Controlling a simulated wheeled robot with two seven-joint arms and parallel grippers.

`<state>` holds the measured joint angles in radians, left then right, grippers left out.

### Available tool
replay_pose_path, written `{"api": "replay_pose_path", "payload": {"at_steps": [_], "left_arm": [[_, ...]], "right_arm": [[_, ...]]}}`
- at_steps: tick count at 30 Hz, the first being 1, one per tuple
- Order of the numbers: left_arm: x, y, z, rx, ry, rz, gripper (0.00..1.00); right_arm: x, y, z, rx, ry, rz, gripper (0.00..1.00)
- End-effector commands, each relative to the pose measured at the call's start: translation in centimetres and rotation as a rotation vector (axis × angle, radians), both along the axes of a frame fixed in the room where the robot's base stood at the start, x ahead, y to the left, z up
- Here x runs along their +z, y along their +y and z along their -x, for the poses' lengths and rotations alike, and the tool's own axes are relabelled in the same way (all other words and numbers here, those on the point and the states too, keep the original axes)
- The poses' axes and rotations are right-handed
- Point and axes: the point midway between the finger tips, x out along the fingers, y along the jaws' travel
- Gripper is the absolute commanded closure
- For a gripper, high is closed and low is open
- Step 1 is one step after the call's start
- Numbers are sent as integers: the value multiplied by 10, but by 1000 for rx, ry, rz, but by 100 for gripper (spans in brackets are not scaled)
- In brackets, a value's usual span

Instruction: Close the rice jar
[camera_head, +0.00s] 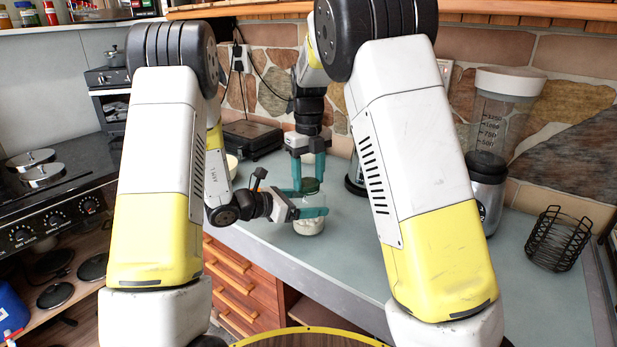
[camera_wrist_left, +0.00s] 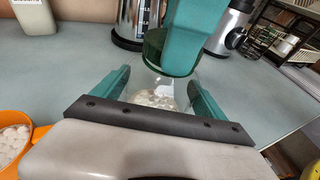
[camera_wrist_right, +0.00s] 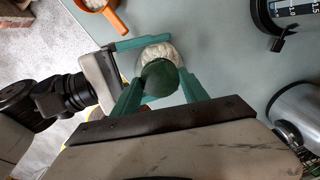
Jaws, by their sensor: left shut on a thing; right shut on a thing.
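The clear rice jar (camera_head: 309,227) stands upright on the counter with white rice in its lower part. It also shows in the left wrist view (camera_wrist_left: 155,97). My left gripper (camera_head: 309,205) comes from the left and is shut around the jar's sides. My right gripper (camera_head: 309,176) points down from above, shut on the round dark green lid (camera_head: 310,187). The lid is over the jar's mouth, seen close in the right wrist view (camera_wrist_right: 160,78). Whether the lid touches the rim I cannot tell.
A blender (camera_head: 487,180) and a black wire basket (camera_head: 558,240) stand to the right on the grey counter (camera_head: 450,285). An orange bowl of white grains (camera_wrist_left: 12,145) is near the jar. The stove (camera_head: 55,215) is at left.

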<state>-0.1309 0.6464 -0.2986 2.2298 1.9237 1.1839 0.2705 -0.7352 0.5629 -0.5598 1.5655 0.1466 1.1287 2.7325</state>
Motion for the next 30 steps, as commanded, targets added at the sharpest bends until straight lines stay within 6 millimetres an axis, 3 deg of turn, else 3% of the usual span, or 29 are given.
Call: {"api": "replay_pose_path", "payload": {"at_steps": [3, 9, 15, 26, 27, 30], "left_arm": [[0, 0, 0, 0, 0, 0, 100], [0, 0, 0, -1, 0, 0, 100], [0, 0, 0, 1, 0, 0, 100], [-1, 1, 0, 3, 4, -1, 100], [-1, 1, 0, 3, 4, -2, 100], [-2, 1, 0, 3, 4, -2, 100]], "right_arm": [[-2, 2, 1, -298, 5, 8, 92], [-12, -3, 4, -560, 30, 24, 90], [-5, -2, 2, -674, 10, 13, 92], [0, -1, 0, -690, -1, 0, 92], [1, -1, 0, -690, -1, 0, 44], [1, -1, 0, -689, -1, 0, 27]]}}
